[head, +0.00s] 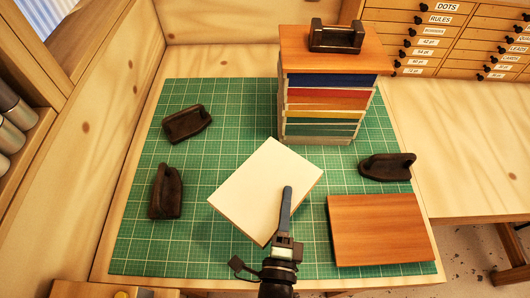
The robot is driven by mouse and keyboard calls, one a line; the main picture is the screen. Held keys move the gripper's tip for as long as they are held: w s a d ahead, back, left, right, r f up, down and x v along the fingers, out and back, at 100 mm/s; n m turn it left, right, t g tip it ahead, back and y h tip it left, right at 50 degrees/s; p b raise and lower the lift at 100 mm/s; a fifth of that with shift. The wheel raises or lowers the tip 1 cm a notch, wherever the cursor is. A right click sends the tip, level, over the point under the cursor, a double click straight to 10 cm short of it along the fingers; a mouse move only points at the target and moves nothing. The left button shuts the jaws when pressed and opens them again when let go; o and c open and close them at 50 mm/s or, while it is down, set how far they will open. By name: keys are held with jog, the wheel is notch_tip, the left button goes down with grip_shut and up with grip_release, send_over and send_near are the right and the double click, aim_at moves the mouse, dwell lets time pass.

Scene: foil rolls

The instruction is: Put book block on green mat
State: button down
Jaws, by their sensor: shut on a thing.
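The book block (255,180) is a cream-white slab, turned at an angle over the middle of the green mat (225,115). My gripper (287,198) comes from the front and is shut on the near right part of the block. One dark finger lies across the block's top face; the other finger is hidden. The block lies roughly flat, and I cannot tell whether it touches the mat or is held just above it. The mat has a pale grid and covers much of the wooden table.
A stack of coloured books (325,100) under a wooden board (330,55) with a dark iron weight (337,36) stands behind. Dark irons (187,123), (165,190), (387,167) stand around the block. A wooden board (380,230) lies at right. The mat's front left is clear.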

jog(key=w+d+r+m+h, duration=0.1)
jog(key=d+r+h, duration=0.1)
jog(key=d+r, duration=0.2)
jog(key=shift+w+d+f, duration=0.1)
jog(key=shift+w+f, duration=0.05)
jog(key=shift+f, duration=4.7)
jog(key=shift+f, duration=0.1)
jog(key=shift+f+b, duration=0.35)
jog(key=shift+f, duration=0.2)
